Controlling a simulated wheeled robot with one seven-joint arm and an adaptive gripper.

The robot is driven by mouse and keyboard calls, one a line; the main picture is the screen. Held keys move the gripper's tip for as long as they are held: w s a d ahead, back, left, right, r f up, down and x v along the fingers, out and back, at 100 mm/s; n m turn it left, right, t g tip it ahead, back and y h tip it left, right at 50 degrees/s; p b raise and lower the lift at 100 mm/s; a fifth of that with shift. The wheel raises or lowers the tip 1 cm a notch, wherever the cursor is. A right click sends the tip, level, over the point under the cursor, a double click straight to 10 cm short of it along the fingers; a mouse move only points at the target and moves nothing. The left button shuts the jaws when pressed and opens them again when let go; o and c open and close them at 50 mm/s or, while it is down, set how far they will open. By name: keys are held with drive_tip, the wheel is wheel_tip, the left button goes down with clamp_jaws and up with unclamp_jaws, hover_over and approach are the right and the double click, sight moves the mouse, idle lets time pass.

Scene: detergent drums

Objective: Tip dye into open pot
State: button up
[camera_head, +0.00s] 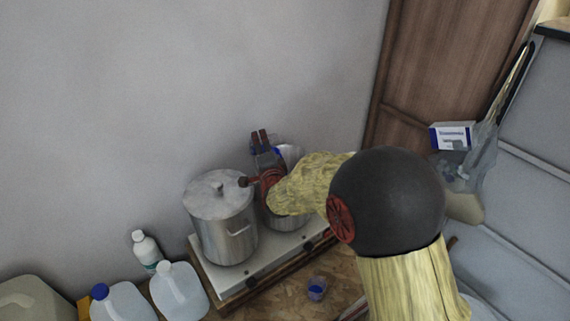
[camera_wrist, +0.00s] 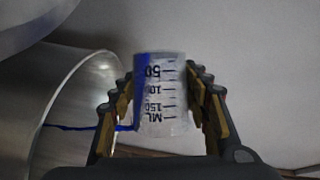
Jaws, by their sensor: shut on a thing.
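My gripper (camera_wrist: 165,100) is shut on a clear measuring cup (camera_wrist: 172,95) with black volume marks, which read upside down in the wrist view. Blue dye (camera_wrist: 141,85) lies along the cup's left side. A thin blue streak runs from the cup to the left across the open steel pot (camera_wrist: 75,100). In the head view my gripper (camera_head: 266,158) is above the open pot (camera_head: 288,221), beside the lidded pot. My arm hides much of the open pot and of the held cup. The dye level in the pot cannot be seen.
The lidded steel pot (camera_head: 222,225) stands close on the left, on the same white hob (camera_head: 255,275). A small cup with blue liquid (camera_head: 317,288) stands on the wooden surface in front. White jugs (camera_head: 178,290) and a bottle (camera_head: 146,250) stand left. The wall is close behind.

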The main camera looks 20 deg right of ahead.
drive_tip(key=shift+s+d+f, duration=0.15)
drive_tip(key=shift+s+d, duration=0.05)
drive_tip(key=shift+d, duration=0.05)
drive_tip(key=shift+d+r+m+t+b, duration=0.1)
drive_tip(key=shift+r+m+t+b, duration=0.3)
drive_tip(key=shift+b, duration=1.15)
drive_tip(key=shift+m+t+b, duration=0.1)
drive_tip(key=shift+m+b, duration=0.5)
drive_tip(key=shift+b, duration=0.9)
drive_tip(key=shift+s+d+m+b, duration=0.1)
drive_tip(key=shift+m+b, duration=0.2)
drive_tip(key=shift+b, duration=0.75)
